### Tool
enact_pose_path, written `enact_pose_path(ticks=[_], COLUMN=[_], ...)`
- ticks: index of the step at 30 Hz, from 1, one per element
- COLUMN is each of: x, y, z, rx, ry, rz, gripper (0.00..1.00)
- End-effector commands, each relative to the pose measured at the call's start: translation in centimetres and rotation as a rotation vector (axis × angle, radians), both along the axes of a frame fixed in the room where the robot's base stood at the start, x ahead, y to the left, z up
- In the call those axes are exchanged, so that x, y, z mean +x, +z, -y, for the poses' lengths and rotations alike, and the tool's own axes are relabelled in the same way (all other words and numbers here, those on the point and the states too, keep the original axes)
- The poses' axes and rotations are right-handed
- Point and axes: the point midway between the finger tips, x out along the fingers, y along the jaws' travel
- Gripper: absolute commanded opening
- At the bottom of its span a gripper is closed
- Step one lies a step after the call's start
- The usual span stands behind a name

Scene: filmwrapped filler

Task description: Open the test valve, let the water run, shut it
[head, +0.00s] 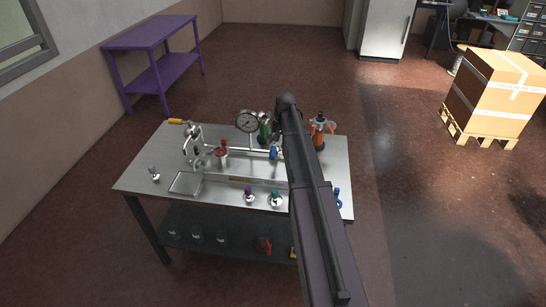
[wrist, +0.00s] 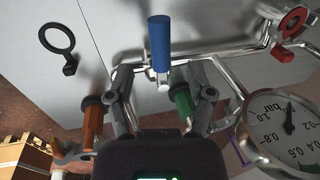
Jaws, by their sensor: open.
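A blue valve handle (wrist: 159,42) stands on a pipe joint in the wrist view, ahead of and between the fingertips of my gripper (wrist: 161,80). It also shows in the head view (head: 274,153), just left of my arm. My gripper is open and empty, with one finger either side of the handle's line; I see no contact. In the head view my arm hides the gripper. A pressure gauge (wrist: 284,130) is at the right of the wrist view, also at the back of the bench (head: 247,121). A red valve handle (wrist: 292,22) is at its upper right. No water is visible.
An orange-handled part (wrist: 94,122) and a green part (wrist: 182,98) lie close to my fingers. A black ring on a stand (wrist: 58,48) is at the left. The steel bench (head: 140,181) also carries a shallow tray (head: 185,184) and several small fittings.

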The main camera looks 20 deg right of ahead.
Motion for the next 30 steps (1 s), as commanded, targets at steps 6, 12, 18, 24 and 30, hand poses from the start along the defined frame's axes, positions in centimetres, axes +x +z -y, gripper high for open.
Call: enact_pose_path(ticks=[6,12,18,24,30], x=[0.2,0.4,0.5,0.6,0.6], y=[-2.1,-3.6,-4.7,-5.3,-5.3], z=[-0.3,-0.6,-0.8,-0.9,-1.0], rx=[0.0,0.0,0.0,0.0,0.0], ry=[0.001,0.001,0.001,0.001,0.001], rz=[0.0,0.0,0.0,0.0,0.0], gripper=[0.69,0.69,0.69,0.69,0.69])
